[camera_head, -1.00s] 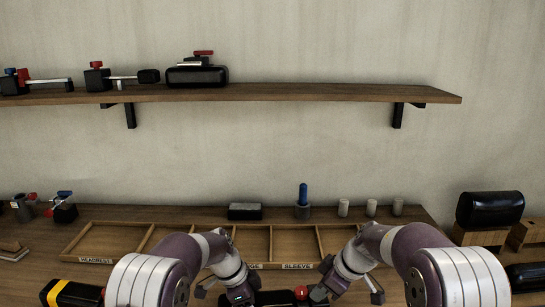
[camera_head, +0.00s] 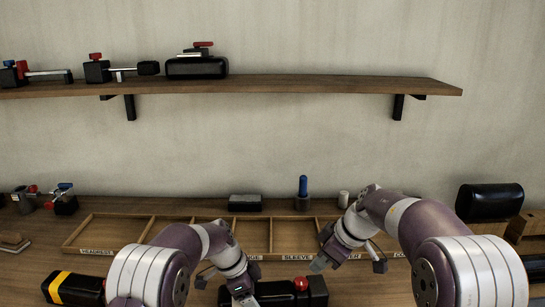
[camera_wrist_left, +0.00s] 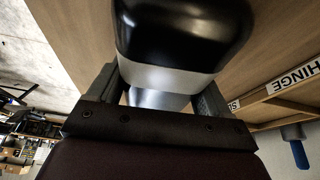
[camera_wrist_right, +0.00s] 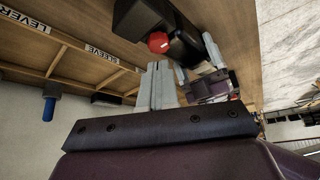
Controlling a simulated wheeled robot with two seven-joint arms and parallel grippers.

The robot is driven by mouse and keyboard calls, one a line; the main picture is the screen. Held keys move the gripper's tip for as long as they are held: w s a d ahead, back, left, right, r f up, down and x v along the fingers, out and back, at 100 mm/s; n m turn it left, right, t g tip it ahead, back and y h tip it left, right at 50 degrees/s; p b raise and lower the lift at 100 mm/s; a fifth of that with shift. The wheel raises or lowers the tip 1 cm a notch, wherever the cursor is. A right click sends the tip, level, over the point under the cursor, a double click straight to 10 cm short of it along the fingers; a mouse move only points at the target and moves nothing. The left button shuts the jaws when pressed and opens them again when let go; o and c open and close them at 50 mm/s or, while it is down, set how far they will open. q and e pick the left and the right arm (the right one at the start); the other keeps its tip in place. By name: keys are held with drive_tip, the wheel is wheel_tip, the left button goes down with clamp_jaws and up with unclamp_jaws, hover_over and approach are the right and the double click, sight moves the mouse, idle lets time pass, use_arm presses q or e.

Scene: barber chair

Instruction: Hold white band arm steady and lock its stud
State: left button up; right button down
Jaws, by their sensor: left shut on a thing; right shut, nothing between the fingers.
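The white band arm is a dark padded piece (camera_head: 274,292) on the table at the bottom centre of the head view. Its white band (camera_wrist_left: 170,76) shows between my left fingers in the left wrist view. My left gripper (camera_head: 243,299) is shut on it. A red stud knob (camera_head: 301,284) stands near its right end, beside a black block (camera_head: 318,290); the red stud also shows in the right wrist view (camera_wrist_right: 158,42). My right gripper (camera_head: 319,265) is shut and empty, above and slightly right of the stud, apart from it. I cannot tell the stud's lock state.
A compartment tray (camera_head: 75,238) lies behind my grippers. A yellow-banded black piece (camera_head: 75,289) lies at the front left. A blue-topped post (camera_head: 303,187) and a black block (camera_head: 245,202) stand behind the tray. A wall shelf (camera_head: 300,87) carries several assemblies.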

sight(311, 289)
wheel_tip(311, 289, down, 6)
drive_tip(key=shift+f, duration=0.25)
drive_tip(key=shift+w+a, duration=0.1)
drive_tip(key=shift+a, duration=0.05)
idle(0.6)
drive_tip(key=shift+w, duration=0.15)
idle(0.4)
drive_tip(key=shift+d, duration=0.35)
drive_tip(key=shift+s+r, duration=0.2)
drive_tip(key=shift+r, duration=0.1)
wheel_tip(311, 289, up, 6)
drive_tip(key=shift+d+f, duration=0.1)
drive_tip(key=shift+f, duration=0.15)
